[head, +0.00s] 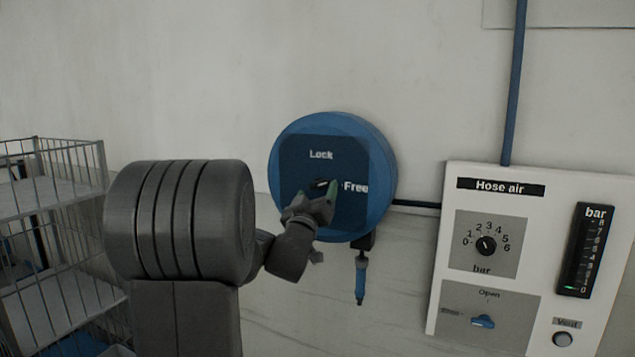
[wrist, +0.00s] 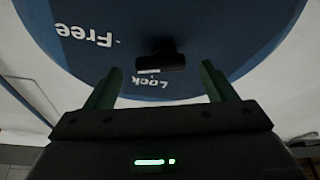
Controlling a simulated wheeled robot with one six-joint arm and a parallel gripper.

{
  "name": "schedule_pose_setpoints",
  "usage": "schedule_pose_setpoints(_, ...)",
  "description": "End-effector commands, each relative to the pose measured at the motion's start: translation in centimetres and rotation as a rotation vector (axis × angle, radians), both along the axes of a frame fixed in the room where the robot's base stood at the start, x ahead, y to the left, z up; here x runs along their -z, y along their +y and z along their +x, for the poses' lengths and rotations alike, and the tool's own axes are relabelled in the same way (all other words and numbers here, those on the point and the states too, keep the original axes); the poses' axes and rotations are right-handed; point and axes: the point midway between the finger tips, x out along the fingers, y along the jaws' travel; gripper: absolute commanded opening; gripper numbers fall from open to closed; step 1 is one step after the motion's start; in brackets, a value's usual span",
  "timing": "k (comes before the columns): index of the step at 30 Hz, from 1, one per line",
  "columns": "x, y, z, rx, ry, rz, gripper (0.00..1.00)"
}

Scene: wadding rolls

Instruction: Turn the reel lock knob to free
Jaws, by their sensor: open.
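The blue reel (head: 382,165) is on the wall, with a dark plate marked "Lock" at the top and "Free" at the right. Its small black lock knob (head: 319,183) sits at the middle of the plate, partly hidden by my gripper (head: 318,192). In the wrist view the labels are upside down. There the knob (wrist: 160,57) has a small white mark on its edge facing the "Lock" label; its exact setting is hard to tell. My gripper (wrist: 160,84) is open, its green fingers wide apart. The knob lies ahead, between their lines, with no contact visible.
A hose air panel (head: 450,200) with a dial, a blue lever, a gauge and a vent button is to the right. A blue hose end (head: 360,278) hangs under the reel. A wire rack (head: 50,210) stands at the left.

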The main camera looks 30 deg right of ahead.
Motion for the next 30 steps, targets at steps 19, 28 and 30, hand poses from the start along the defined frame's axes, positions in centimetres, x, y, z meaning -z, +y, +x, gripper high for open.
schedule_pose_setpoints(19, -0.9, -1.5, 1.9, -0.001, 0.001, 0.0, 0.62)
schedule_pose_setpoints(28, -0.7, -1.5, 1.9, -0.002, -0.011, 0.008, 0.33)
schedule_pose_setpoints(30, -0.5, -1.5, 1.9, 0.0, -0.034, 0.028, 0.33)
